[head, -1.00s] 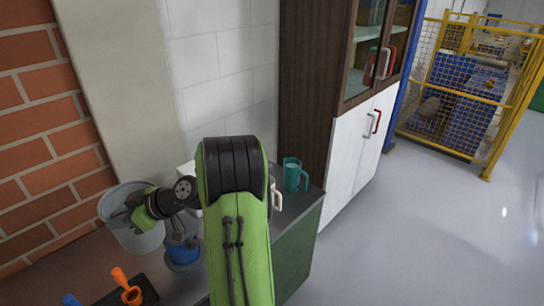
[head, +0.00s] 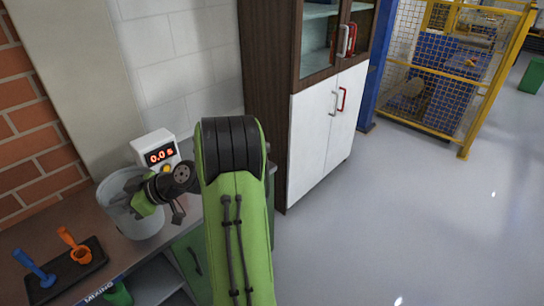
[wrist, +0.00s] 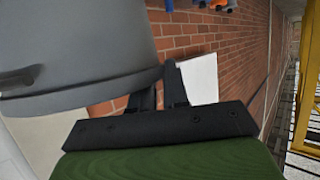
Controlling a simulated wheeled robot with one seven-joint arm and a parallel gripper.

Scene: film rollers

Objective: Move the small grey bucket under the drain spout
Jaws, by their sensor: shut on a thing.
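The small grey bucket (head: 143,224) is at the left in the head view, in front of the counter's display box. It fills the upper left of the wrist view (wrist: 85,45), tilted in that picture. My gripper (head: 133,198) is shut on the bucket at its rim; its dark fingers also show against the rim in the wrist view (wrist: 170,82). The head view does not show clearly whether the bucket touches the counter. The drain spout is not in view.
A white box with a red digital display (head: 156,149) stands behind the bucket. A black tray (head: 66,272) with blue and orange tools lies at the lower left. A white-doored cabinet (head: 316,135) and yellow fence (head: 473,110) stand further right. The grey floor (head: 400,220) is clear.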

